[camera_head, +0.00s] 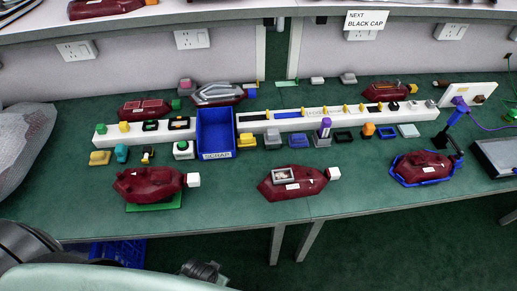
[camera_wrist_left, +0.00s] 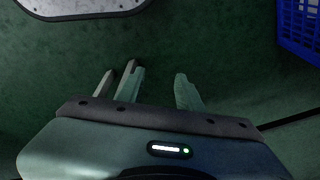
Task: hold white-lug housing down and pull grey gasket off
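A dark red housing (camera_head: 309,188) with a white lug (camera_head: 334,173) lies at the table's front middle. A grey rectangular frame, which looks like the grey gasket (camera_head: 275,181), sits on its top. Another dark red housing (camera_head: 150,184) with a white lug (camera_head: 193,180) rests on a green mat at the left; no grey gasket shows on it. My left gripper (camera_wrist_left: 156,77) is open and empty in the left wrist view, over the dark green floor, away from both housings. My right gripper is not in view.
A blue SCRAP bin (camera_head: 215,132) stands behind the housings, among white rails and several small parts. A third housing (camera_head: 422,165) with a blue band lies at the right. A blue crate (camera_wrist_left: 303,30) is low beside my left gripper. The table's front strip is clear.

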